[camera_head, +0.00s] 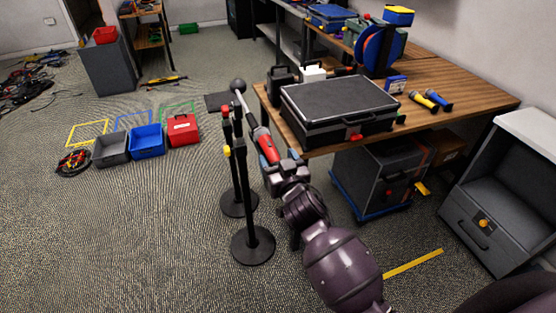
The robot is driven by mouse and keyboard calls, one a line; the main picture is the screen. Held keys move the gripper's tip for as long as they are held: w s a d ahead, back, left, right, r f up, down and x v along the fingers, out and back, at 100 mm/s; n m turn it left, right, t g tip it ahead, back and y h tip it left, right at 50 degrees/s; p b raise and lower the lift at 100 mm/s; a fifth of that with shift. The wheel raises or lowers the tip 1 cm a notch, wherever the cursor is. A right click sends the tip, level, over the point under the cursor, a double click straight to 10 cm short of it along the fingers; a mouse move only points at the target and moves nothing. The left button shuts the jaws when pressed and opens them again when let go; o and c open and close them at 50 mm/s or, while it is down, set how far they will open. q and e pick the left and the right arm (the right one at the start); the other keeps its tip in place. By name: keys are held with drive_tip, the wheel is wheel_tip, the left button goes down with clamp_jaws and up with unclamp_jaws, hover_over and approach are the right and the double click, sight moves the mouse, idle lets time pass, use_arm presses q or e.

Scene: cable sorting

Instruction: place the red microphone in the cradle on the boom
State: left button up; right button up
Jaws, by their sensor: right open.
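The red microphone (265,145) is tilted, its red body in line with the lower end of a grey boom tube (246,110). A dark ball (238,86) tops the tube. My right gripper (274,158) is open, its blue-tipped fingers at the near end of the red body. I cannot tell whether they touch it. The cradle is not clearly visible, so I cannot tell whether the microphone rests in it. My left gripper is not in view.
Two black stands with round bases (253,245) stand left of my right arm. A wooden table (460,97) carries a black case (340,105) and yellow and blue microphones (433,100). Grey, blue and red bins (146,141) sit on the floor at left. The front-left floor is clear.

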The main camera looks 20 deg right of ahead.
drive_tip(key=shift+s+r, duration=0.1)
drive_tip(key=s, duration=1.2)
drive_tip(key=s+d+f+g, duration=0.3)
drive_tip(key=s+d+f, duration=0.2)
drive_tip(key=s+f, duration=0.2)
drive_tip(key=s+d+f+g, duration=0.3)
drive_tip(key=s+d+f, duration=0.2)
drive_tip(key=f, duration=0.7)
drive_tip(key=shift+s+d+f+n+h, duration=0.3)
drive_tip(key=shift+s+d+h, duration=0.1)
drive_tip(key=shift+s, duration=0.75)
drive_tip(key=shift+a, duration=0.1)
